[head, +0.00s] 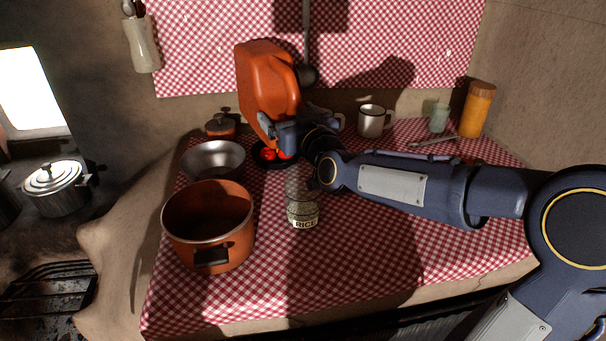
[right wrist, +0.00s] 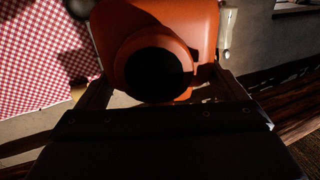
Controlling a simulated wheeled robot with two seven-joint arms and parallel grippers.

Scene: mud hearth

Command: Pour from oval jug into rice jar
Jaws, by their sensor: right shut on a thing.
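The orange oval jug (head: 265,85) is held up above the back of the table, leaning in the head view. My right gripper (head: 279,132) is shut on its lower part. In the right wrist view the jug (right wrist: 197,22) fills the space between the fingers, with a round black area facing the camera. The clear rice jar (head: 303,215), labelled RICE, stands upright on the checked cloth, below and to the right of the jug. My right wrist partly overlaps the jar's top, so its mouth is hard to see. My left gripper is out of view.
An orange pot (head: 210,240) stands close left of the jar, with a metal bowl (head: 213,160) behind it. A dark plate with red items (head: 266,155) lies under the jug. A white mug (head: 371,121) and orange canister (head: 477,110) stand at the back right. The front right cloth is clear.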

